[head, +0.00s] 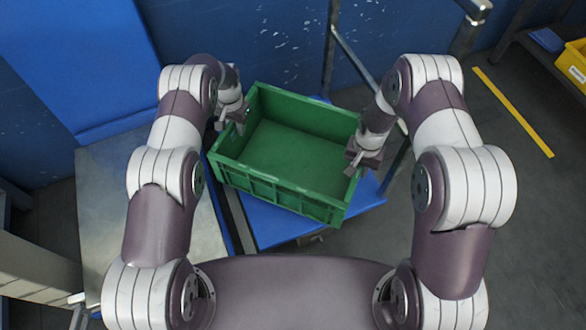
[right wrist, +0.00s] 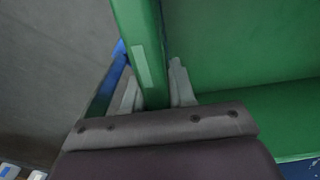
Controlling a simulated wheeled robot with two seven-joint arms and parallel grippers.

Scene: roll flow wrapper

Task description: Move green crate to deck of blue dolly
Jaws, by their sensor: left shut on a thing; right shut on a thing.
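The green crate (head: 285,150) is empty and sits in the middle of the head view, turned a little, above the blue deck of the dolly (head: 362,198). I cannot tell whether its base touches the deck. My left gripper (head: 233,114) is shut on the crate's left wall. My right gripper (head: 360,160) is shut on the right wall. In the right wrist view, the fingers of my right gripper (right wrist: 155,88) stand on either side of the green crate wall (right wrist: 146,50). The crate hides most of the deck.
A grey metal table (head: 105,190) stands left of the dolly, close beside it. A blue panel (head: 75,60) rises behind the table. The dolly's metal handle posts (head: 330,45) stand behind the crate. Open floor with a yellow line (head: 515,113) lies to the right.

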